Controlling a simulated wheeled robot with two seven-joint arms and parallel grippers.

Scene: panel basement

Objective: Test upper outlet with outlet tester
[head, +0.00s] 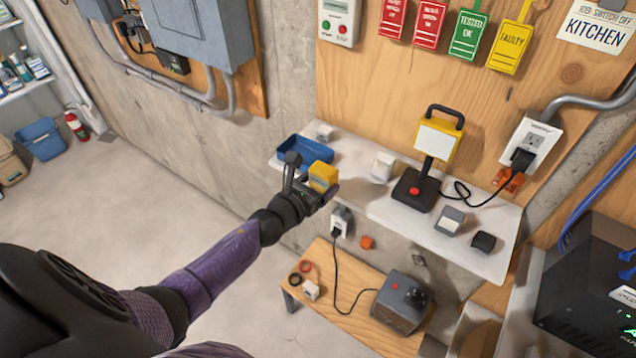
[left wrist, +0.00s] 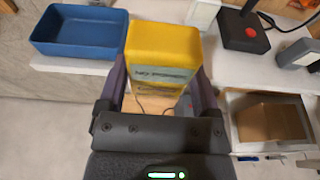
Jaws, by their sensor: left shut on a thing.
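My left gripper (head: 313,190) is shut on a yellow outlet tester (head: 323,175), held near the left part of the shelf's front edge. In the left wrist view the tester (left wrist: 162,48) sits between the two fingers (left wrist: 160,90), its grey printed label facing the camera. The upper outlet (head: 533,143) is on the wooden panel at the right, with a black plug (head: 523,159) in its lower socket; its upper socket looks free. A lower outlet (head: 341,221) with a plugged-in cord is under the shelf. The tester is well left of the upper outlet, apart from it. My right gripper is not in view.
The white shelf (head: 400,238) holds a blue tray (head: 298,157), a yellow work lamp (head: 437,138) on a black base and several small boxes. A small wooden bench (head: 345,318) stands below. A dark cabinet (head: 588,285) and conduit flank the right side.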

